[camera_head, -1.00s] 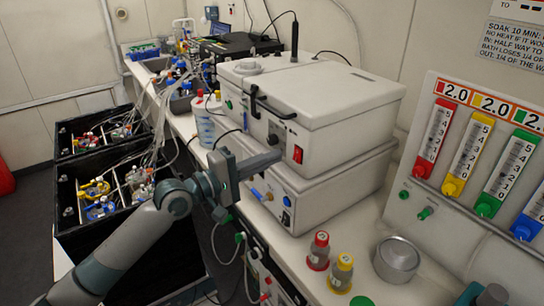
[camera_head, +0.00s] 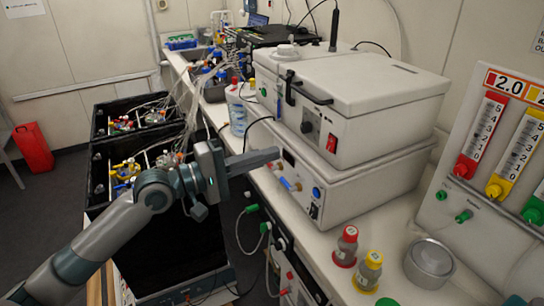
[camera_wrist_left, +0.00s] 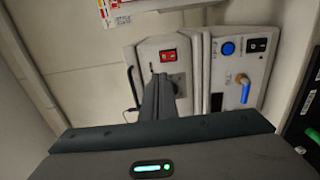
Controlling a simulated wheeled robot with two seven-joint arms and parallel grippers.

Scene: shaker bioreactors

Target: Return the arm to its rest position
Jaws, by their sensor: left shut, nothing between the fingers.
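My left arm comes in from the lower left in the head view. Its gripper (camera_head: 278,153) points right, in front of the stacked white bath units. The fingers are together and hold nothing. In the left wrist view the shut fingers (camera_wrist_left: 158,95) show in front of the white units. The upper white unit (camera_head: 362,105) has a black handle and a red switch. The lower white unit (camera_head: 370,185) has a blue button and a blue tap. I cannot tell whether the fingertips touch either unit. My right gripper is not in view.
Black shaker boxes (camera_head: 170,240) with bottles and tubing stand left of the bench. A red-capped bottle (camera_head: 345,246), a yellow-capped bottle (camera_head: 369,271) and a metal bowl (camera_head: 429,263) stand at the bench front. A flowmeter panel (camera_head: 470,210) is at right. A red container (camera_head: 33,148) stands on the floor.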

